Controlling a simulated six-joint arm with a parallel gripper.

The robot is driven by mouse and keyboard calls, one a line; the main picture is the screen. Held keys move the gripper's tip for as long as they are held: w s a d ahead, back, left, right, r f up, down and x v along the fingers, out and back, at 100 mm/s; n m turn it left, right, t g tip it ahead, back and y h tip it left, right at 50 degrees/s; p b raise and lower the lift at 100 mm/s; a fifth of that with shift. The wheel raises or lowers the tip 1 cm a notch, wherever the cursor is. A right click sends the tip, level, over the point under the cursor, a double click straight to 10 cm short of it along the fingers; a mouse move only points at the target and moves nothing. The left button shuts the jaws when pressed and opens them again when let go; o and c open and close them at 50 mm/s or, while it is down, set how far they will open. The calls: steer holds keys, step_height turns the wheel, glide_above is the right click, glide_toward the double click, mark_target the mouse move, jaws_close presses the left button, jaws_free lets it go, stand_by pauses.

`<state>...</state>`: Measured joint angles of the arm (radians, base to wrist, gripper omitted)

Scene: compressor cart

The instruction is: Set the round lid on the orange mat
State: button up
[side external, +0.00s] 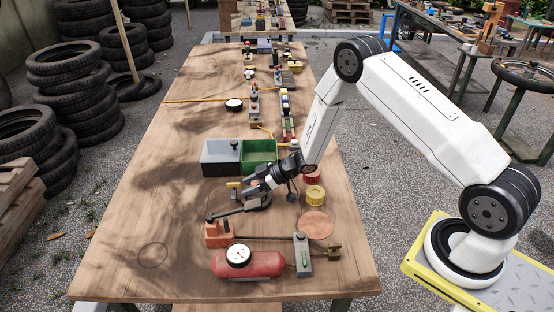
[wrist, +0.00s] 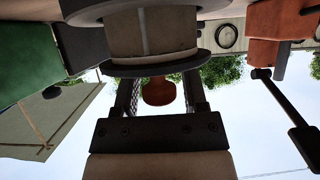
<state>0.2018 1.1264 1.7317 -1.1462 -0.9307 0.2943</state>
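The round lid (wrist: 140,70) shows in the wrist view as a dark disc with a reddish-brown knob, against a beige round body. In the side view a dark round shape (side external: 262,204) sits under my gripper, mostly hidden by it. My gripper (side external: 248,187) is low over the table; in the wrist view its two fingers (wrist: 160,95) are apart, with the knob seen between them and gaps on both sides. I cannot tell how deep the knob lies between them. The orange mat (side external: 316,225) is a bare, flat round disc right of my gripper.
Grey (side external: 220,158) and green (side external: 259,151) bins stand behind my gripper. Red (side external: 312,175) and yellow (side external: 316,195) round pieces lie behind the mat. An orange block with a lever (side external: 217,234) and a red tank with a gauge (side external: 248,265) are in front. The table's left side is clear.

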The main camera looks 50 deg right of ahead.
steer(key=shift+o, duration=0.5)
steer(key=shift+v, duration=0.85)
steer(key=r, duration=0.4)
steer(key=d+r, duration=0.1)
steer(key=r, duration=0.1)
steer(key=shift+s, duration=0.4)
steer(key=shift+a+r, duration=0.1)
steer(key=shift+r, duration=0.75)
